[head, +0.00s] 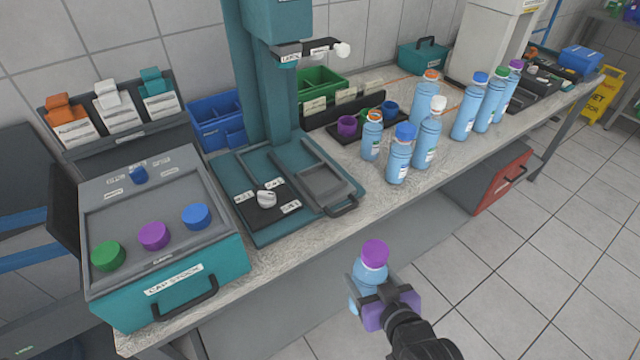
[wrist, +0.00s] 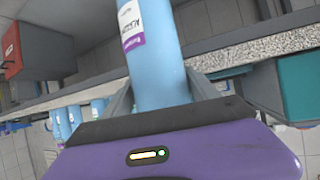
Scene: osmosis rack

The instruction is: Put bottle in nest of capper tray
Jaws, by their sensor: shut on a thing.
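A light blue bottle with a purple cap (head: 374,253) is held in my gripper (head: 374,295), in front of the bench's near edge, over the floor. In the wrist view, the bottle (wrist: 154,60) sits between the fingers and shows a white and purple label. My gripper (wrist: 160,103) is shut on it. The capper tray (head: 325,187), a dark grey recessed plate with a handle, lies on the teal capper base (head: 265,235) under the teal column. The tray is up and left of my gripper in the head view. I cannot make out a bottle in it.
The cap stock box (head: 165,285) with green, purple and blue caps stands at the bench's left end. Several blue bottles (head: 398,160) stand right of the capper. A red cabinet (head: 500,180) is under the bench. The floor in front is clear.

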